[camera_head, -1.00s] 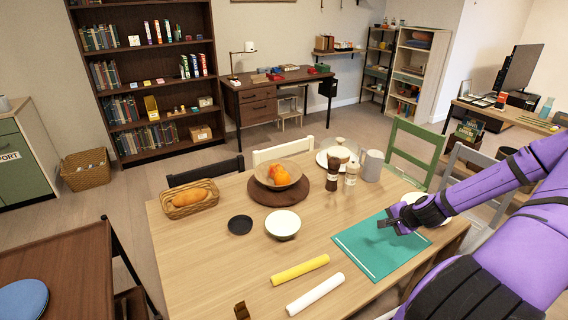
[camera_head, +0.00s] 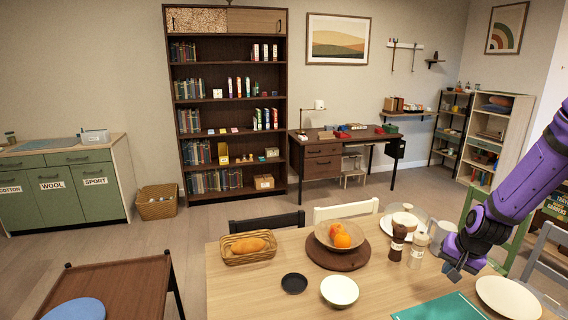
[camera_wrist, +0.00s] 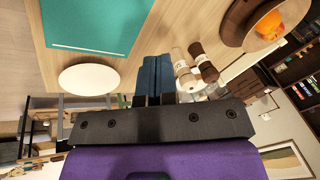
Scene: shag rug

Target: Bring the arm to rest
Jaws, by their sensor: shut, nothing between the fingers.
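My purple arm comes in from the right in the head view. My gripper (camera_head: 455,268) is over the right part of the wooden table (camera_head: 240,290), pointing down beside the shakers. In the wrist view my gripper (camera_wrist: 153,62) shows its two dark fingers closed together with nothing between them. The fingertips appear apart from the table's objects. The teal mat (camera_head: 440,308) lies in front of the gripper, and the white plate (camera_head: 508,297) is to its right.
The dark pepper mill (camera_head: 397,243) and light shaker (camera_head: 418,250) stand just left of my gripper. A fruit bowl (camera_head: 326,235), a white bowl (camera_head: 339,291) and a bread basket (camera_head: 228,256) are further left. A green chair (camera_head: 473,205) stands behind the arm.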

